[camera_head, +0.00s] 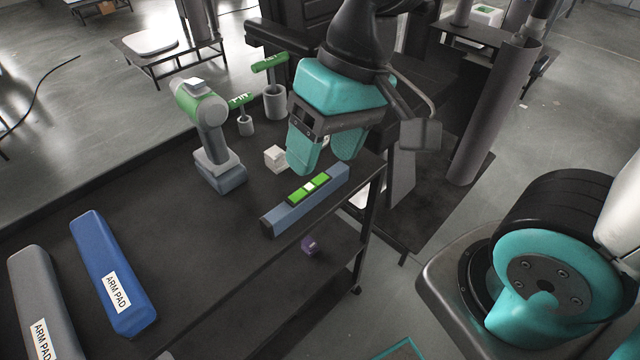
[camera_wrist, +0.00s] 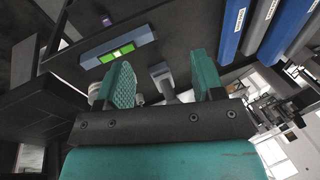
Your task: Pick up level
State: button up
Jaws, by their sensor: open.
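The level (camera_head: 284,214) is a blue-grey bar with a green and white middle. It lies flat along the near right edge of the dark table in the head view. It also shows in the wrist view (camera_wrist: 97,60), at the upper left beyond the fingers. My gripper (camera_head: 326,158) has teal fingers, spread apart with nothing between them. In the head view it is above and behind the level, by its right half. In the wrist view the gap between the fingers (camera_wrist: 166,82) lies to the right of the level. I cannot tell its exact height.
A green and grey drill (camera_head: 209,130) stands left of my gripper, with a small white box (camera_head: 277,158) between them. Green-handled tools (camera_head: 269,66) stand in grey cups behind. A blue arm pad (camera_head: 112,270) and a grey one (camera_head: 38,300) lie at left. The table's middle is clear.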

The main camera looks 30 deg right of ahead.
jog(key=w+d+f+m+h, duration=0.1)
jog(key=w+d+f+m, duration=0.15)
jog(key=w+m, duration=0.45)
jog(key=m+h+p, duration=0.2)
jog(key=m, duration=0.7)
send_over(309, 187)
notch_tip(309, 187, down, 6)
jog(key=r, duration=0.1)
jog(key=shift+m, duration=0.5)
jog(key=f, duration=1.2)
jog(key=shift+s+d+f, duration=0.1)
jog(key=shift+d+f, duration=0.05)
jog(key=shift+d, duration=0.15)
jog(key=shift+a+f+p, duration=0.15)
jog(key=shift+f+p, duration=0.35)
jog(key=shift+f, duration=0.95)
jog(key=shift+a+f+p, duration=0.15)
jog(key=shift+f+p, duration=0.3)
jog(key=shift+f, duration=1)
jog(key=c, duration=1.1)
